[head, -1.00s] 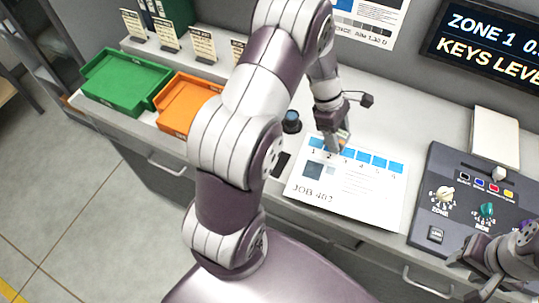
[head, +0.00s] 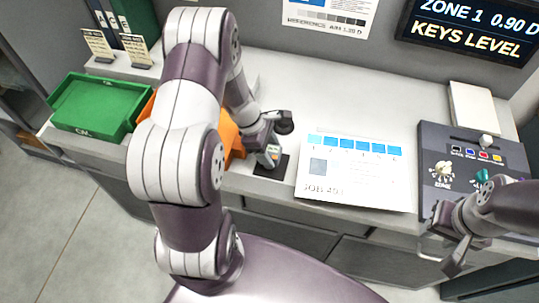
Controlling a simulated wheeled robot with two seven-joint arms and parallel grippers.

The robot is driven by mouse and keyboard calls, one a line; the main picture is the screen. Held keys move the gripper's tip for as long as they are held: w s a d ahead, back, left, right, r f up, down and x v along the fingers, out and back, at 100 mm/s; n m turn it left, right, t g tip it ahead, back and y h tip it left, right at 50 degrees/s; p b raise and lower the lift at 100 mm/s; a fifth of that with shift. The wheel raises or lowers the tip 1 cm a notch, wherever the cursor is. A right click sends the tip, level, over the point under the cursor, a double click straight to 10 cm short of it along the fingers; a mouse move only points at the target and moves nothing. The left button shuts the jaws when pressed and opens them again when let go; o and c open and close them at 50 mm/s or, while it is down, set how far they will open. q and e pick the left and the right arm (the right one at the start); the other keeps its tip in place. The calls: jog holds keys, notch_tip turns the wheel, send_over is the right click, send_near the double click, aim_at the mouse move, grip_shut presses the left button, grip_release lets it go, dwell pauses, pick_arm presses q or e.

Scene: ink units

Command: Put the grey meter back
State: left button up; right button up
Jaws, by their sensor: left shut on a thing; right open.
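The small grey meter (head: 269,156) is in my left gripper (head: 268,148), which is shut on it. The meter is over the black pad (head: 263,172) on the counter, left of the printed sheet. I cannot tell whether the meter touches the pad, as the gripper and meter cover part of it. My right gripper (head: 446,242) is open and empty at the lower right, in front of the control console.
The printed sheet (head: 340,185) lies right of the pad. The console (head: 433,150) with knobs stands further right. A green tray (head: 95,108) is at left; my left arm partly hides the orange tray (head: 228,135). A dark round object (head: 285,121) is close behind the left gripper.

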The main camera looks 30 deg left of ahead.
aim_at(272, 158)
pick_arm(q)
jog(key=x, duration=0.3)
jog(key=shift+a+f, duration=0.15)
jog(key=shift+a, duration=0.05)
jog(key=shift+s+a+f, duration=0.1)
jog(key=shift+a+f, duration=0.05)
jog(key=shift+a, duration=0.05)
jog(key=o, duration=1.1)
jog(key=shift+d, duration=0.1)
jog(key=v, duration=1.2)
jog(key=s+d+r+m+y, duration=0.1)
jog(key=s+d+m, duration=0.1)
jog(key=m, duration=0.5)
jog(key=s+d+r+m+y, duration=0.2)
jog(key=s+d+m, duration=0.1)
jog(key=m, duration=0.4)
jog(key=s+d+r+m+y, duration=0.1)
jog(key=s+d+r+m, duration=0.1)
jog(key=d+m, duration=0.3)
jog(key=shift+s+m, duration=0.4)
jog(key=shift+m, duration=0.6)
